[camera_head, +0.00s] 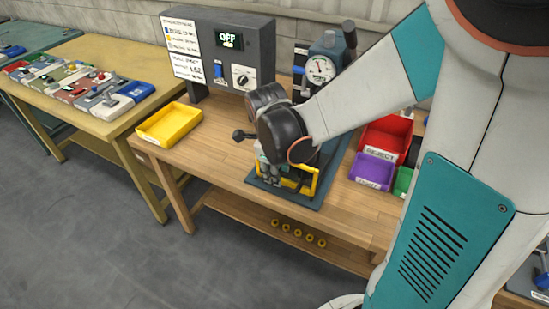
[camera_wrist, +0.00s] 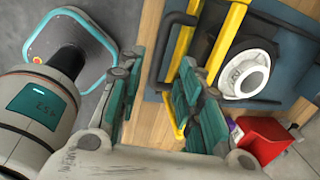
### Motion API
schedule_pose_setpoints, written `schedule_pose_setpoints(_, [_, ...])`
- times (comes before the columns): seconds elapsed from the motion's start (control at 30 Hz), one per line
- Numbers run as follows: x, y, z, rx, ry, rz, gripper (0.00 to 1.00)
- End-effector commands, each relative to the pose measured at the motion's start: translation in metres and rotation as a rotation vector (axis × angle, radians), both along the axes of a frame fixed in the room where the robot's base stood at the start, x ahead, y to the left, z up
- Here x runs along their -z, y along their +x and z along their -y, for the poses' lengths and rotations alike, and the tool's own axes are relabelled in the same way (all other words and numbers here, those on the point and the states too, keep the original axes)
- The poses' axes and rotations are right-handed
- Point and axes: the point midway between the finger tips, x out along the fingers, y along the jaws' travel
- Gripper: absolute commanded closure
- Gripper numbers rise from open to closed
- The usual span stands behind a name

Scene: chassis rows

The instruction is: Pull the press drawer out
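The press (camera_head: 320,68), with a round gauge, stands on a blue-grey base plate (camera_head: 262,190) on the workbench; my arm hides much of it. My gripper (camera_head: 272,174) is low at the press's front, beside a yellow bar frame (camera_head: 312,184). In the wrist view my gripper (camera_wrist: 158,76) has its two teal fingers apart, with wood showing between them. A dark bar (camera_wrist: 167,48), possibly the drawer handle, lies ahead between the fingertips; contact cannot be told. Yellow bars (camera_wrist: 226,42) and a white round part (camera_wrist: 244,75) lie to its right. The drawer itself is not clearly visible.
A grey control box (camera_head: 222,48) reading OFF stands at the back. A yellow tray (camera_head: 169,124) is on the left of the workbench (camera_head: 215,150). Red (camera_head: 385,137), purple (camera_head: 371,171) and green bins stand to the right. The bench front left of the press is clear.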

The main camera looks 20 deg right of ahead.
Motion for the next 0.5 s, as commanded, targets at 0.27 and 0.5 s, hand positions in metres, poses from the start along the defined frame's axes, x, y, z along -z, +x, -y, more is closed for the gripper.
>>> schedule_pose_setpoints(0.27, [-0.042, -0.005, -0.006, -0.001, 0.0, 0.0, 0.67])
schedule_pose_setpoints(0.5, [-0.058, -0.009, -0.009, -0.001, 0.0, 0.0, 0.67])
